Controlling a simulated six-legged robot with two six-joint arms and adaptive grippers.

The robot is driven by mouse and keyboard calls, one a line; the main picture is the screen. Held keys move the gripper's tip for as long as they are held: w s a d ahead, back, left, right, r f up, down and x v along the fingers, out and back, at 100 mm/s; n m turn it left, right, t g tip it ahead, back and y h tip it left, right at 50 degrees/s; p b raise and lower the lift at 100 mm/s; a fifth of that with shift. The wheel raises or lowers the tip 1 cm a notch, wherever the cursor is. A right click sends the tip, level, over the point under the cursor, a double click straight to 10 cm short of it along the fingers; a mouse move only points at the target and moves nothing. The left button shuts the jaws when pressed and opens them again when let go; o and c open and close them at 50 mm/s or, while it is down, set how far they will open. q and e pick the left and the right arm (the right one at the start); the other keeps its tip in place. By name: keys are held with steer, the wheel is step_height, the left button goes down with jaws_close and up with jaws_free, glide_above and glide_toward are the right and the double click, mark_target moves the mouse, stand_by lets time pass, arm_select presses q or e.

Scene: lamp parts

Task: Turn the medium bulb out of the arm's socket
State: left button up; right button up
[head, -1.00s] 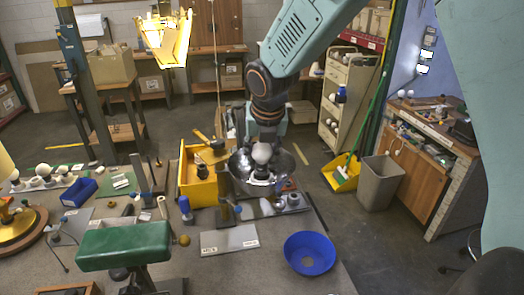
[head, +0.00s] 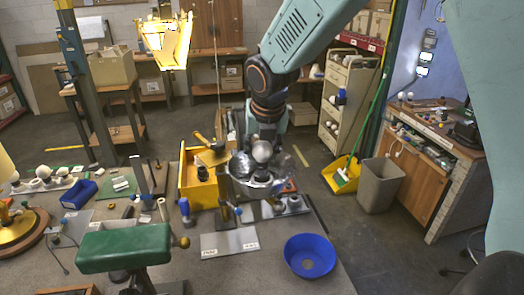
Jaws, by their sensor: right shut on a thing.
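My right gripper (head: 263,142) reaches down from above at the middle of the view and is shut on a pale round bulb (head: 262,152). The bulb is at the upper part of a shiny metal shade (head: 245,187), near the right end of the bench. A grey rounded shape shows just left of the bulb; I cannot tell what it is. The socket is hidden, so I cannot tell whether the bulb still touches it. My left gripper is not in view.
A yellow open box (head: 190,183) stands left of the shade. A blue bowl (head: 310,256) is at the bench's front right. A green cushioned stand (head: 124,246) is at front left. White bulbs (head: 43,171) stand in a rack at far left. A grey plate (head: 229,243) lies in front.

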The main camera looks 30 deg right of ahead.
steer(key=shift+r, duration=0.4)
steer(key=shift+r, duration=1.45)
steer(key=shift+r, duration=2)
